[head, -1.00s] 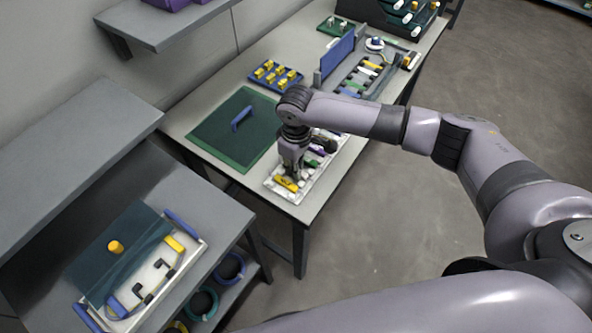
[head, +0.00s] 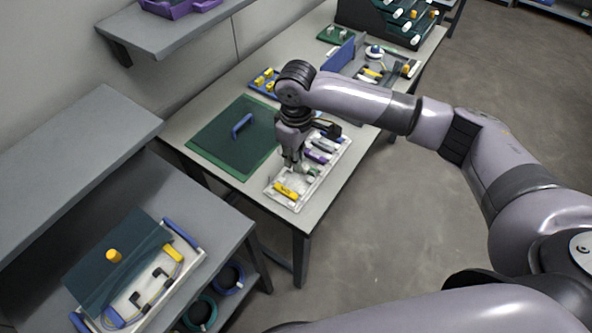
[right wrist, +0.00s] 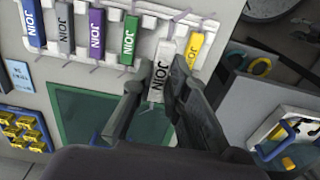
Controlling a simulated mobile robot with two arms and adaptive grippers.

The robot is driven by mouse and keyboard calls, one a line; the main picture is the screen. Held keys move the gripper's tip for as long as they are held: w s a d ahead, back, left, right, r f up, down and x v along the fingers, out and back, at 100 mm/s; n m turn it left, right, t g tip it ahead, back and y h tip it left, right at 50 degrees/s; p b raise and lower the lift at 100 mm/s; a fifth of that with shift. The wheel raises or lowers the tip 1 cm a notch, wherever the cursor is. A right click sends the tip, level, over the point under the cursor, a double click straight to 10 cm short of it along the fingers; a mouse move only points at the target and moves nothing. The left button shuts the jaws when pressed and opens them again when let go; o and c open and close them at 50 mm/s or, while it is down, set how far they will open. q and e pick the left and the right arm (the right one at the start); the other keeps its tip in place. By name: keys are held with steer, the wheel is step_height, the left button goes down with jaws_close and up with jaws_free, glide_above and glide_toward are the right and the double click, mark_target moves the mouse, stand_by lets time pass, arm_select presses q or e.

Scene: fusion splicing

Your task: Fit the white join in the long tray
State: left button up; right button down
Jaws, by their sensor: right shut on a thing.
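The long tray (head: 318,178) is white and lies along the table's front edge. The right wrist view shows its row of joins: blue (right wrist: 32,22), grey (right wrist: 65,28), purple (right wrist: 97,30), green (right wrist: 130,38) and yellow (right wrist: 195,45). My right gripper (right wrist: 163,75) is shut on the white join (right wrist: 160,88), between green and yellow. The white join sits out of line with the others, nearer my palm. I cannot tell whether it touches the tray. In the head view my right gripper (head: 291,164) is over the tray near the yellow join (head: 286,190). My left gripper is out of view.
A green mat (head: 215,140) with a blue handle lies left of the tray. A blue tray with yellow blocks (head: 263,80) and a device with a blue lid (head: 338,52) stand behind. A lower shelf at left holds another tray (head: 130,297).

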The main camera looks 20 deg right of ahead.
step_height(320, 180, up, 13)
steer(key=s+d+f+m, duration=0.1)
steer(key=s+d+m, duration=0.1)
steer(key=s, duration=0.5)
steer(key=s+d+f+m, duration=0.2)
steer(key=s+m, duration=0.3)
steer(key=s, duration=0.2)
steer(key=shift+f+m+b, duration=0.25)
steer(key=shift+m+b, duration=0.05)
steer(key=shift+b, duration=0.15)
